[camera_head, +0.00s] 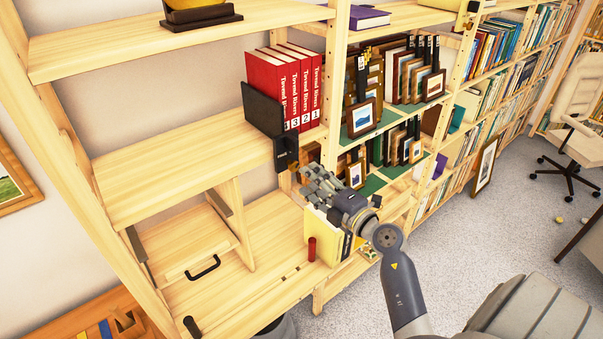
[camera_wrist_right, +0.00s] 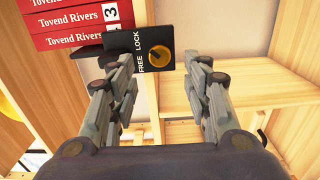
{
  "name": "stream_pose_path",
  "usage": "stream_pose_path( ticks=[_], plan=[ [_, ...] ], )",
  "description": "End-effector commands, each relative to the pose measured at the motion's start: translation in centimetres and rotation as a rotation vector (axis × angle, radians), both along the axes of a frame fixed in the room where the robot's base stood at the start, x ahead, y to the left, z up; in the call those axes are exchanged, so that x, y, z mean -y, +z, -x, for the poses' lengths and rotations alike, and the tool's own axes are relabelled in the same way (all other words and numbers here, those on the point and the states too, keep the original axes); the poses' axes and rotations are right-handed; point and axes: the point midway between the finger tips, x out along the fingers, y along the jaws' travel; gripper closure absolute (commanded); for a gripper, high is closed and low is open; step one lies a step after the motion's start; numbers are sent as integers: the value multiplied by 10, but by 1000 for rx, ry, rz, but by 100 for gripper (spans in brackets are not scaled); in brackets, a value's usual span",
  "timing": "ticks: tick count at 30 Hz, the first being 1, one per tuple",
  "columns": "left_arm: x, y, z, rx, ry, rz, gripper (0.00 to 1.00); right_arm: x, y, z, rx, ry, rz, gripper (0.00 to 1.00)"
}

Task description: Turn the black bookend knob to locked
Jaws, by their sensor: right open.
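The black bookend (camera_head: 262,108) stands on the shelf against the left side of a row of red books. Its black lock plate (camera_head: 286,152) hangs at the shelf's front edge. The right wrist view shows the plate (camera_wrist_right: 170,37) with the words LOCK and FREE and a round yellow-orange knob (camera_wrist_right: 159,60). Which word the knob points to is not clear. My right gripper (camera_head: 313,180) is open, just below and right of the plate in the head view. In the wrist view its fingers (camera_wrist_right: 158,76) stand either side of the knob, apparently empty. My left gripper is out of view.
Red books (camera_head: 284,85) stand right of the bookend. Framed prints (camera_head: 362,118) fill the green-lined compartments further right. A yellow book (camera_head: 322,236) and a red cylinder (camera_head: 312,249) stand on the lower shelf. The shelf left of the bookend is bare.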

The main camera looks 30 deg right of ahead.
Motion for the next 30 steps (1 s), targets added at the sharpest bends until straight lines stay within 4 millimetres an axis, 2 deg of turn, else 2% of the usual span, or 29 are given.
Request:
stream_pose_path(
  ticks=[3,10,15,30],
  plan=[
    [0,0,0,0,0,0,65,2,-1,23,-3,0,0,55],
    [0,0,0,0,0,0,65,4,-1,49,-2,0,-1,55],
    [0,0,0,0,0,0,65,4,0,54,-1,0,-1,55],
    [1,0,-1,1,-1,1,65,4,0,54,0,0,-1,55]
  ],
)
